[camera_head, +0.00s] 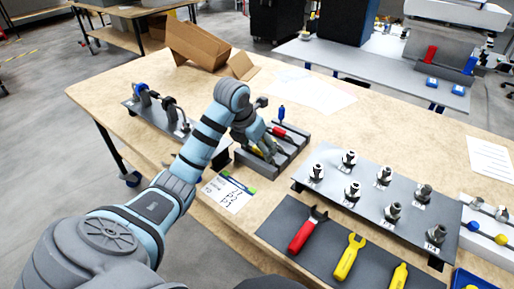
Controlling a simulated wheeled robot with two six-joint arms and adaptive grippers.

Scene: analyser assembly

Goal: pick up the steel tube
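My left gripper (267,150) points down over a grey slotted tray (288,160) in the middle of the table. Its fingers are dark and small against the tray, and I cannot tell whether they are open or hold anything. The tray holds tools with red, blue and yellow handles, partly hidden by the gripper. I cannot clearly identify the steel tube. Dark bent metal parts (172,108) stand on a grey plate (157,122) at the left, behind my arm. Metal pieces with blue and yellow parts (487,234) lie at the right edge. My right gripper is not in view.
A grey plate with several metal fittings (352,190) stands at the right. A cardboard box (196,47) stands at the back left. A printed card (229,192) lies near the front edge.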

